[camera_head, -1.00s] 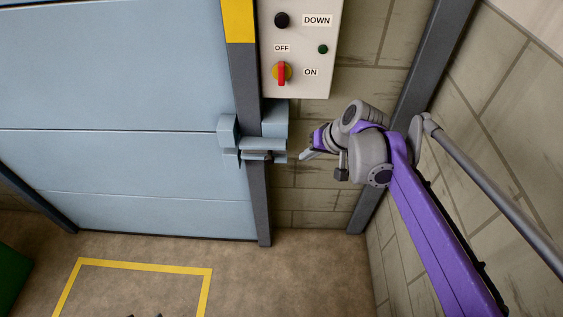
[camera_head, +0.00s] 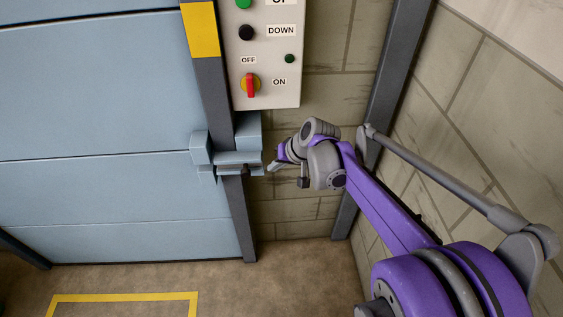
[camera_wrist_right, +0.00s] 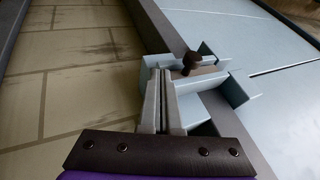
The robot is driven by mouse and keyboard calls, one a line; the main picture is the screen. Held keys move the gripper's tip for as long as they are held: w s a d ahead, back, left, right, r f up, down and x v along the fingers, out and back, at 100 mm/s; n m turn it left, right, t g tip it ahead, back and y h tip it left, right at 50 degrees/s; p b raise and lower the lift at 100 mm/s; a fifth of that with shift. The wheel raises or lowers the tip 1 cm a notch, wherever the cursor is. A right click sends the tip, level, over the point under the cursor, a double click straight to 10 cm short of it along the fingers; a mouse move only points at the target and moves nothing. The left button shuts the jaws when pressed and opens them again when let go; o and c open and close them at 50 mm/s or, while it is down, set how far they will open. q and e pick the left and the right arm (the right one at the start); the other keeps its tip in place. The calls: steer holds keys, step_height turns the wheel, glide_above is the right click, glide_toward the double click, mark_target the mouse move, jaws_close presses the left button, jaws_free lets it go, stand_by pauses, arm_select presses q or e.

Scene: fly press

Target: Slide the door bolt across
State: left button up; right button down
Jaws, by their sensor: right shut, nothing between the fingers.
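The door bolt is a grey-blue bracket assembly (camera_head: 238,158) on the dark door post, level with a matching bracket (camera_head: 201,148) on the light blue door (camera_head: 90,120). In the right wrist view a dark round knob (camera_wrist_right: 191,60) stands up from the bolt bar. My right gripper (camera_head: 271,167) is at the right end of the bolt housing. In the right wrist view its fingers (camera_wrist_right: 164,85) are shut and empty, just left of and nearer than the knob. I cannot tell whether the fingertips touch the housing. My left gripper is not in view.
A control box (camera_head: 266,60) with buttons and a red switch (camera_head: 250,85) is on the post and wall above the bolt. A yellow floor marking (camera_head: 125,297) lies below the door.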

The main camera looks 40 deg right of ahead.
mark_target(240, 167)
steer(key=w+a+f, duration=0.2)
steer(key=w+a, duration=0.1)
steer(key=shift+f, duration=0.3)
steer(key=shift+w+a, duration=0.3)
steer(key=w+a, duration=0.2)
steer(key=a, duration=0.1)
steer(key=w+a, duration=0.1)
steer(key=a, duration=0.1)
stand_by(0.3)
